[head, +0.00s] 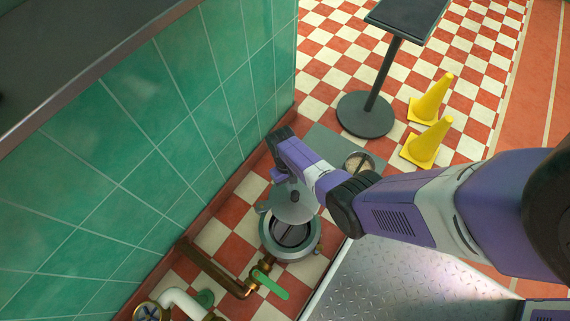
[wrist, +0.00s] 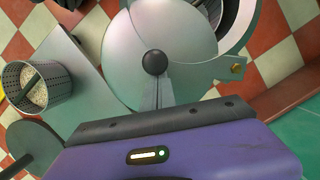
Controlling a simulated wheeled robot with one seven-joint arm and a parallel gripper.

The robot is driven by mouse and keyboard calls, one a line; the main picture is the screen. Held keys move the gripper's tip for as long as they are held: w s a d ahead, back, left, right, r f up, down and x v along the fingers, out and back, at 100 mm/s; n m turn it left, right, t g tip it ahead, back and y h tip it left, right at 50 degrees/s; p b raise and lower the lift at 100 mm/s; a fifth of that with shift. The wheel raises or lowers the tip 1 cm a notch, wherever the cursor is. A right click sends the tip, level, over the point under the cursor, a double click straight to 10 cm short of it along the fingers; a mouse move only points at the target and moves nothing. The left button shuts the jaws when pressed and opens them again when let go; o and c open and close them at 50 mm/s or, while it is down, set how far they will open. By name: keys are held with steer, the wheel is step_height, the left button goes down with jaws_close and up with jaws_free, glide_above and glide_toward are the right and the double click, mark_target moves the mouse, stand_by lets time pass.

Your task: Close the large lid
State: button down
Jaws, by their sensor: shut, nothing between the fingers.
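The large lid (head: 293,209) is a round grey metal disc at the floor-standing round vessel (head: 317,246). It covers only part of the vessel's mouth, and the dark inside shows in front of it. In the wrist view the lid (wrist: 185,35) has a black knob (wrist: 155,62) and a side lug with a brass bolt (wrist: 237,68). My gripper (head: 281,176) is shut and empty, just above and behind the lid in the head view. In the wrist view its purple body fills the bottom edge. Whether it touches the lid is unclear.
A green tiled wall (head: 150,110) runs close on the left. Brown piping and a green-handled valve (head: 268,284) lie in front of the vessel. A perforated basket with pale contents (wrist: 35,85), a black pedestal stand (head: 367,115) and two yellow cones (head: 428,142) stand beyond.

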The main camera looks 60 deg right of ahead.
mark_target(292, 221)
steer(key=s+a+m+p, duration=0.2)
steer(key=m, duration=0.1)
steer(key=s+a+m+t+y+p, duration=0.1)
steer(key=s+a+m+p, duration=0.1)
steer(key=s+m, duration=0.1)
steer(key=shift+a+r+p, duration=0.2)
steer(key=shift+a+p, duration=0.15)
steer(key=shift+p, duration=0.05)
steer(key=shift+s+a+f+m+p, duration=0.1)
steer(key=shift+s+a+m+p, duration=0.2)
steer(key=shift+a+m, duration=0.25)
steer(key=shift+s+a+m+p, duration=0.15)
steer(key=shift+a+m+p, duration=0.2)
steer(key=shift+m, duration=0.3)
steer(key=shift+s+a, duration=0.2)
steer(key=shift+a, duration=0.5)
steer(key=shift+s+a+f+p, duration=0.1)
steer(key=shift+p, duration=0.2)
steer(key=p+v, duration=0.9)
steer(key=v, duration=0.1)
steer(key=shift+d+t, duration=0.3)
steer(key=shift+s, duration=0.15)
